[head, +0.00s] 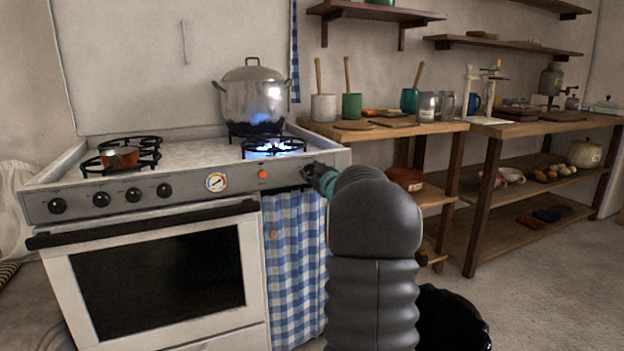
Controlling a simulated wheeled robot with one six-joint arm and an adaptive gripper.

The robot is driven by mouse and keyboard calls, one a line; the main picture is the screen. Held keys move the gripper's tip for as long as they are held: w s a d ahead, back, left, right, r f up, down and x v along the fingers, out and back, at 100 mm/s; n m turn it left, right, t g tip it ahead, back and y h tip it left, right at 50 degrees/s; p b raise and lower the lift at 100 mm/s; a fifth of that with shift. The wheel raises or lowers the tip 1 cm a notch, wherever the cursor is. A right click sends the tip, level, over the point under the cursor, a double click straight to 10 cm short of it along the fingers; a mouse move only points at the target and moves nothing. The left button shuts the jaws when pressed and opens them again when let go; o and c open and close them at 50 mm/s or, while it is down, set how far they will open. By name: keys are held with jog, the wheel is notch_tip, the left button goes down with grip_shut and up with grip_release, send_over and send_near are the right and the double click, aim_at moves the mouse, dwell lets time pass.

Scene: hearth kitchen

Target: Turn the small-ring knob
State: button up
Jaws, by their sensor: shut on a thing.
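The white and grey stove (130,187) stands at the left with black knobs along its front panel. My gripper (311,174) is at the right end of that panel, shut on a dark knob that it mostly hides. My arm covers the view just to the right of it. The front right burner (274,146) has a blue flame. Several other knobs show in the row, one of them a black knob (164,190) left of the round dial (216,182). How far the held knob is turned cannot be seen.
A large steel pot (252,95) stands on the back right burner. A small copper pan (120,157) sits on the left burners. A wooden table (385,131) with mugs and boards is close on the right. A black bin (452,320) stands on the floor beside my arm.

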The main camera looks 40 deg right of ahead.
jog(key=n+b, duration=0.2)
jog(key=n, duration=0.2)
jog(key=shift+f+b, duration=0.15)
jog(key=shift+b, duration=0.25)
jog(key=shift+a+n+b, duration=0.1)
jog(key=shift+n+b, duration=0.7)
jog(key=shift+n, duration=0.8)
jog(key=o, duration=1.1)
jog(key=shift+o, duration=0.2)
jog(key=v, duration=1.2)
